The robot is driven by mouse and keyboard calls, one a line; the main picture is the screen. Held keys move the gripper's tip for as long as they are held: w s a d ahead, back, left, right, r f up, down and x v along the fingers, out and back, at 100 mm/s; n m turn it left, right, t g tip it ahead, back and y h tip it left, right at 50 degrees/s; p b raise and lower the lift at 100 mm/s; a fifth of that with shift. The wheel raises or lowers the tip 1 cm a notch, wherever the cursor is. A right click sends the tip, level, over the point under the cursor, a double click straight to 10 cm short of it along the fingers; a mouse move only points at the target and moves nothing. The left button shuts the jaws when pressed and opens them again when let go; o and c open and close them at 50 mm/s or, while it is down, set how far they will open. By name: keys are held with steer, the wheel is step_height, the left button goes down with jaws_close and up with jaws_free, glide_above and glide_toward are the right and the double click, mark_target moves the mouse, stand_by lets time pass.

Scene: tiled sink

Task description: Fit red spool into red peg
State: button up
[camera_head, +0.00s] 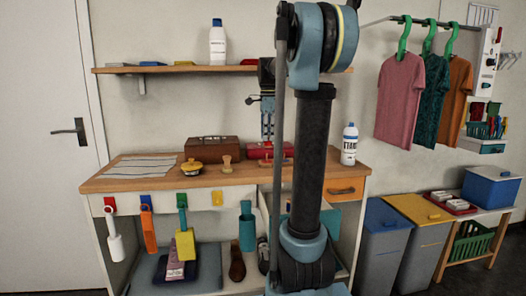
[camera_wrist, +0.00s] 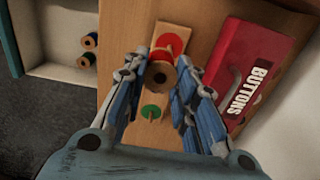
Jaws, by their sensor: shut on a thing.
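My gripper (camera_wrist: 163,78) is shut on a spool (camera_wrist: 161,76) with a brown wooden flange, seen from above in the wrist view. A small red part shows at its far edge; the rest of its winding is hidden. The spool is over the middle of a wooden peg board (camera_wrist: 145,135). The red peg base (camera_wrist: 173,42), a red disc with a thin peg, is just beyond the spool. A green peg base (camera_wrist: 151,112) is on the near side. In the head view my gripper (camera_head: 267,135) points down above the worktop; the spool is too small to make out.
A red BUTTONS box (camera_wrist: 258,70) lies right of the board. Two spools (camera_wrist: 88,50) sit in a pale compartment at the left. In the head view a brown case (camera_head: 211,149) and a white bottle (camera_head: 349,144) stand on the worktop (camera_head: 225,177).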

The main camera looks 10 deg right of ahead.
steer(key=shift+w, duration=0.85)
step_height(320, 180, down, 2)
steer(key=shift+f, duration=2.55)
steer(key=o, duration=0.9)
steer(key=shift+f, duration=0.1)
steer(key=shift+c, duration=0.2)
step_height(320, 180, up, 12)
steer(key=shift+r, duration=0.15)
